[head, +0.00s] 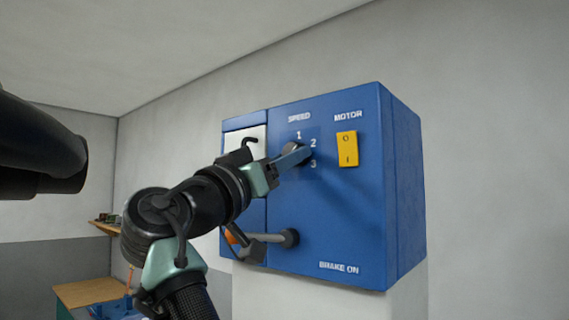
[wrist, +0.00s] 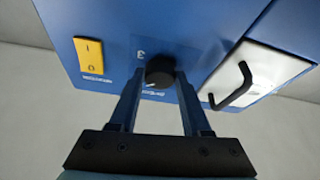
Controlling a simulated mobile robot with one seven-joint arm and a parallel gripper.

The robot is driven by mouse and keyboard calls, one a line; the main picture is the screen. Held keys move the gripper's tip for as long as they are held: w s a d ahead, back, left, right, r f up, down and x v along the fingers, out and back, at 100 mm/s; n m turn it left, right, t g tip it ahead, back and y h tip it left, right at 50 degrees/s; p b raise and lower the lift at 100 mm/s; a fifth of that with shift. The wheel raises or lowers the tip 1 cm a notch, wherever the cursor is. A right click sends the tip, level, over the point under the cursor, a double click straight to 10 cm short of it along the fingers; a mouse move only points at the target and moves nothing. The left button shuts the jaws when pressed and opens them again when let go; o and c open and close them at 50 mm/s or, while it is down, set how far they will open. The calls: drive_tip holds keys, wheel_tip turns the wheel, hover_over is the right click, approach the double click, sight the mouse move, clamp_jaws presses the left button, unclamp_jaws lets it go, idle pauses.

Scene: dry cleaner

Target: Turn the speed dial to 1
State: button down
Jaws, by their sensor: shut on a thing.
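The speed dial (head: 291,147) is a small dark round knob on the front of the blue control box (head: 345,235), with the numerals 1, 2 and 3 above and to its right. It also shows in the wrist view (wrist: 159,68), where the picture is roughly upside down and a 3 is legible beside it. My gripper (head: 301,156) is at the dial, and its two blue fingers (wrist: 158,76) are shut on the dial's sides. A small white mark shows at the dial's edge in the wrist view; I cannot tell for certain which numeral it points to.
The yellow motor switch (head: 347,149) is right of the dial. A white panel (head: 232,146) with a black handle (wrist: 233,87) is left of it. A grey lever (head: 268,239) is below my wrist, near the words BRAKE ON. A wooden table (head: 85,293) stands at lower left.

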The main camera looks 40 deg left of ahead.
drive_tip(key=n+g+y, duration=0.1)
drive_tip(key=n, duration=0.3)
drive_tip(key=n+g+y+p, duration=0.1)
drive_tip(key=n+y, duration=0.1)
drive_tip(key=n, duration=0.3)
drive_tip(key=d+n+y+p, duration=0.1)
drive_tip(key=n+y, duration=0.1)
drive_tip(key=n, duration=0.2)
drive_tip(key=shift+r+g, duration=0.4)
drive_tip(key=shift+n, duration=0.5)
drive_tip(key=shift+c, duration=1.8)
unclamp_jaws()
drive_tip(key=shift+f, duration=0.1)
drive_tip(key=shift+f, duration=0.1)
